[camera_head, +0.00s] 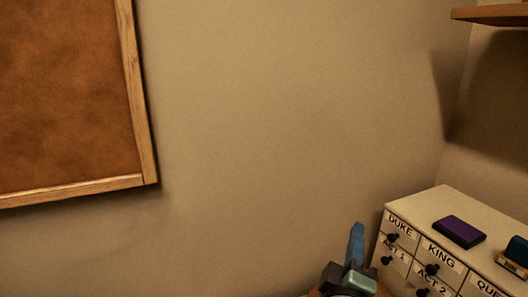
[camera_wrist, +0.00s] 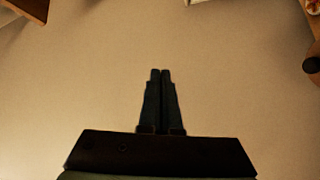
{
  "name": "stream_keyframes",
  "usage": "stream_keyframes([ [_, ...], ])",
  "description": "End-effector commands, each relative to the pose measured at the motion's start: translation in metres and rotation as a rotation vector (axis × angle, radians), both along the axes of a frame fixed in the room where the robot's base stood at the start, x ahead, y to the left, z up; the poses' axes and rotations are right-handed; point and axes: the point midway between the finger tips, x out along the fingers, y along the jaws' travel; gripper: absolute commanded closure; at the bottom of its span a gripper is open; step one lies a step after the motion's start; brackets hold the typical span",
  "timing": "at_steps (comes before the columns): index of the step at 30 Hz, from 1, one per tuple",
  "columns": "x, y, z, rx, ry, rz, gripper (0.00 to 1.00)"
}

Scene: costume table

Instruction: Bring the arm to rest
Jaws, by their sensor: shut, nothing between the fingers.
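My gripper (camera_head: 357,228) shows at the bottom of the head view, pointing up, just left of the small drawer cabinet (camera_head: 459,207) as seen there. In the wrist view my gripper (camera_wrist: 160,72) has its two dark fingers side by side and touching. It is shut and empty, with only a plain beige surface behind the fingertips. Most of my arm is out of view.
The cabinet has labelled drawers with black knobs. On its top lie a purple box (camera_head: 459,232) and a dark blue item (camera_head: 517,251). A wooden shelf (camera_head: 490,14) juts out at upper right. A framed brown board (camera_head: 65,90) hangs left. The wall between is bare.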

Motion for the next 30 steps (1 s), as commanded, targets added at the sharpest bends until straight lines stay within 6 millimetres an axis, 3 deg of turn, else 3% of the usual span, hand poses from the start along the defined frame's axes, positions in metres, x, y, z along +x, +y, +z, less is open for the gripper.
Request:
stream_keyframes([
  [1, 0.0, 0.016, 0.045, 0.065, -0.097, 0.046, 1.0],
  [6, -0.021, 0.069, 0.164, 0.344, -0.391, 0.246, 1.0],
  [12, -0.079, 0.129, 0.287, 0.68, -0.673, 0.557, 1.0],
  [15, -0.111, 0.151, 0.329, 0.823, -0.763, 0.706, 1.0],
  [18, -0.137, 0.165, 0.356, 0.926, -0.818, 0.82, 1.0],
  [21, -0.153, 0.172, 0.369, 0.987, -0.844, 0.887, 1.0],
  [30, -0.158, 0.174, 0.373, 1.009, -0.852, 0.912, 1.0],
])
